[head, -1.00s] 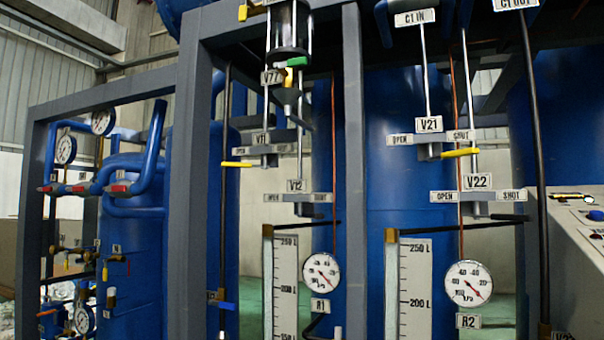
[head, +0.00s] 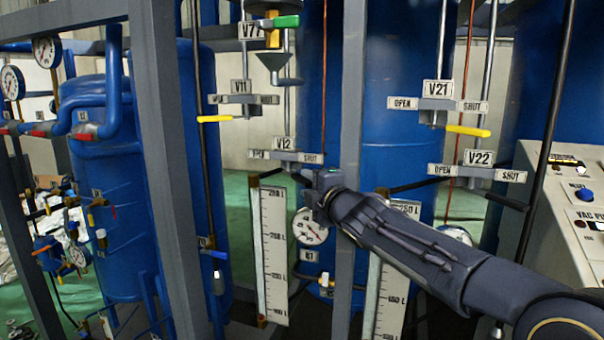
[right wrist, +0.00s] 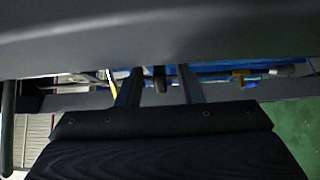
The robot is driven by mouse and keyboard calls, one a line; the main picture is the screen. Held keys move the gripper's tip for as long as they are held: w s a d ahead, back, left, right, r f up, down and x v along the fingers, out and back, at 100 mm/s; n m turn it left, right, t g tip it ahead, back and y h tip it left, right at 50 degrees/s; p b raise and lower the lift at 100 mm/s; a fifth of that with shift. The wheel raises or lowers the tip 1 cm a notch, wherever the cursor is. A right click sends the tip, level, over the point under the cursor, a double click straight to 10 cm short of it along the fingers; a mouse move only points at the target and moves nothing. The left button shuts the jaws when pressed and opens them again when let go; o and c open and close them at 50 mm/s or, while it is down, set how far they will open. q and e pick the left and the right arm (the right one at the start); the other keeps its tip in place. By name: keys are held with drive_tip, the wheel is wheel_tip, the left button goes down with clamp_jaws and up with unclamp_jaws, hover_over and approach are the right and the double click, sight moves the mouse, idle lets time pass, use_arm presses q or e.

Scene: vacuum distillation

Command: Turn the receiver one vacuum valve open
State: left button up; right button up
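The V12 valve plate (head: 287,155), with a SHUT label at its right end, is in the middle of the head view. The V11 valve plate (head: 243,99) is above and left of it, with a yellow handle (head: 214,118) pointing left. My right gripper (head: 325,184) is just below and right of the V12 plate and hides most of the dark lever there. In the right wrist view my two fingers (right wrist: 160,88) are apart, with a dark bar end (right wrist: 160,78) between them. I cannot tell if they touch it. My left gripper is not in view.
V21 (head: 437,103) and V22 (head: 478,172) are to the right, above my arm. A level scale (head: 272,255) and a round gauge (head: 309,228) are below. A control panel (head: 568,200) stands at the right edge.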

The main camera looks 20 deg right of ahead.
sight(303, 178)
drive_tip(key=shift+w+a+p, duration=0.15)
drive_tip(key=shift+w+p, duration=0.1)
drive_tip(key=shift+w, duration=0.7)
drive_tip(key=shift+w+a+p, duration=0.15)
drive_tip(key=shift+w+p, duration=0.1)
drive_tip(key=shift+w, duration=0.65)
clamp_jaws()
